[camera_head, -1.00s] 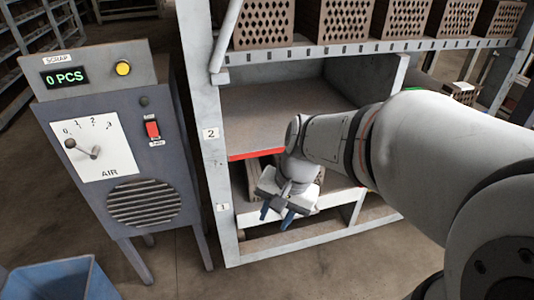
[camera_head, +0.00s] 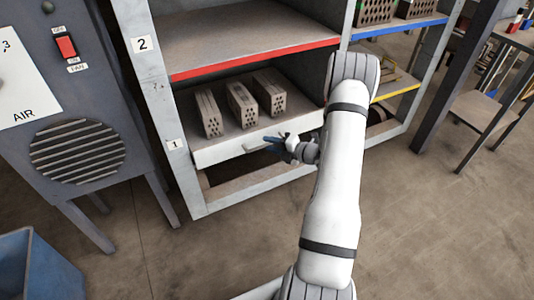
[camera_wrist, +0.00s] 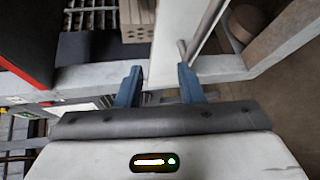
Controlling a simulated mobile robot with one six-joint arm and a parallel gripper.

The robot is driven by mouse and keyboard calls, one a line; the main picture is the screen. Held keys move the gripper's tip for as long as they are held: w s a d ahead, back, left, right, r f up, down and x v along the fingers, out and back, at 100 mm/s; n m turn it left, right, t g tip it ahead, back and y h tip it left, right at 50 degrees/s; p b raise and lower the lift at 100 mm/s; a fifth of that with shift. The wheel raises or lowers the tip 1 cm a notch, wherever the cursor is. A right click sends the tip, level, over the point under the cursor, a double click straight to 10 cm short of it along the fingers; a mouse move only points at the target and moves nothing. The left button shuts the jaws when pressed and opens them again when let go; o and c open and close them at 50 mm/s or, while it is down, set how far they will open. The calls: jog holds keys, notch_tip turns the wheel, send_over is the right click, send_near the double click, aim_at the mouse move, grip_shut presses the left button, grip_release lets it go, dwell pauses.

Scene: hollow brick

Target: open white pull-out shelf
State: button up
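The white pull-out shelf (camera_head: 222,151) is the low level marked 1 in the rack, and its white front looks about flush with the frame. A pale handle (camera_head: 260,145) sits on that front. The white front (camera_wrist: 172,40) shows just beyond the fingertips, and the handle (camera_wrist: 183,50) is near the right finger. Contact cannot be told.
Three hollow bricks (camera_head: 242,104) stand on the shelf. A red-edged shelf (camera_head: 240,40) is above. The rack's grey post (camera_head: 160,110) is at the left, beside the grey control cabinet (camera_head: 75,150). A blue bin (camera_head: 38,270) stands lower left. The floor in front is clear.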

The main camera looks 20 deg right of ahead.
aim_at(266, 145)
jog(key=d+f+m+t+h, duration=0.2)
jog(key=d+f+m, duration=0.2)
jog(key=f, duration=0.1)
jog(key=b+x, duration=0.1)
jog(key=x, duration=0.4)
jog(key=b+x, duration=0.1)
jog(key=x, duration=0.1)
jog(key=shift+w+a+f+b, duration=0.15)
jog(key=shift+w+f+b, duration=0.15)
jog(key=shift+f, duration=0.05)
jog(key=shift+c, duration=0.3)
grip_shut()
